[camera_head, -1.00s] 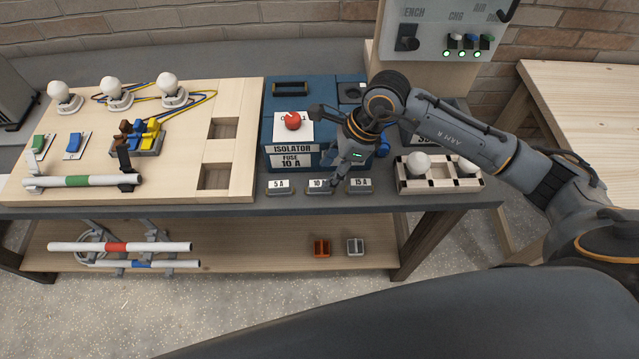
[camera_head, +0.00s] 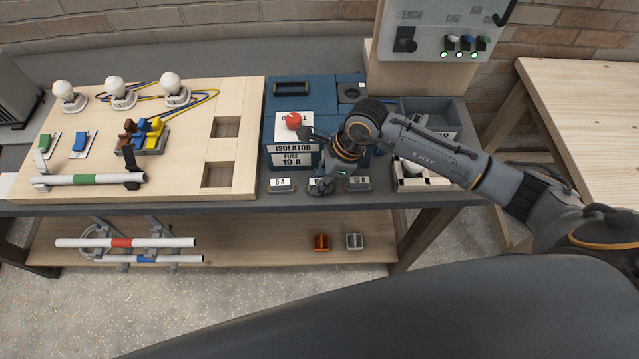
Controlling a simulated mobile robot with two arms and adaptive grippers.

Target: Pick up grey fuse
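A small grey fuse-like block (camera_head: 354,241) lies on the lower wooden shelf, beside a similar orange one (camera_head: 321,242). On the bench's front edge are small grey pieces labelled 5 A (camera_head: 281,185), 10 A (camera_head: 313,184) and 15 A (camera_head: 357,184). My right gripper (camera_head: 320,188) points down at the 10 A piece and mostly covers it. Whether the fingers touch it, or are open or shut, I cannot tell. My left gripper is not in view.
A blue isolator box (camera_head: 270,125) with a red knob (camera_head: 293,120) and a "FUSE 10 A" label stands just behind the gripper. A wooden board (camera_head: 185,185) with bulbs fills the left. A white-topped tray (camera_head: 408,184) is partly hidden by my arm.

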